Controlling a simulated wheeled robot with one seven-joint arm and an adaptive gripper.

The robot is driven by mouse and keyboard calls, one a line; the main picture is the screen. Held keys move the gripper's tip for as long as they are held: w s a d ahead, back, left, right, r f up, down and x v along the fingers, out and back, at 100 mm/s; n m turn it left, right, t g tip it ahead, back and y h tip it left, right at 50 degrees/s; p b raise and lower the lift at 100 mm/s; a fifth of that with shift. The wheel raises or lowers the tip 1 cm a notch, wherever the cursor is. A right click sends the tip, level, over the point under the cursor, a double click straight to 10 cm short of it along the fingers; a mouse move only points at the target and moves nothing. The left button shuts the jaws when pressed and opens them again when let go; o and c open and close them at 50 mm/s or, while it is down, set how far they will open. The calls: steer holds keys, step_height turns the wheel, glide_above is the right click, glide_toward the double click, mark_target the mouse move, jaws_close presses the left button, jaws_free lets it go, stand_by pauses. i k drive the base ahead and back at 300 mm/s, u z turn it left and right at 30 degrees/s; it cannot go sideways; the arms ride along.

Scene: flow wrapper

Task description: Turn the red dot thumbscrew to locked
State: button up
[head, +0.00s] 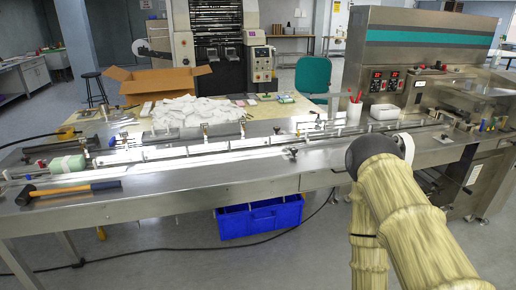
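I cannot make out a thumbscrew with a red dot for certain. Small dark knobs sit along the machine's guide rails, one at the front edge of the rails (293,151) and one farther back (277,129). Their markings are too small to read, so I cannot tell locked from unlocked. My arm (400,215) reaches in from the lower right, with its dark joint (372,150) and a white ring beside it over the right part of the steel bench. My gripper's fingers do not show; the arm covers part of the rails and bench.
The long steel bench (200,185) carries a hammer (70,191) and a green roll (68,165) at left. A white cup with red pens (353,112) and a white container (384,112) stand behind my arm. A blue crate (260,217) lies below.

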mark_target(27, 159)
steer(key=u, duration=1.75)
steer(key=i, duration=1.1)
steer(key=u, duration=0.4)
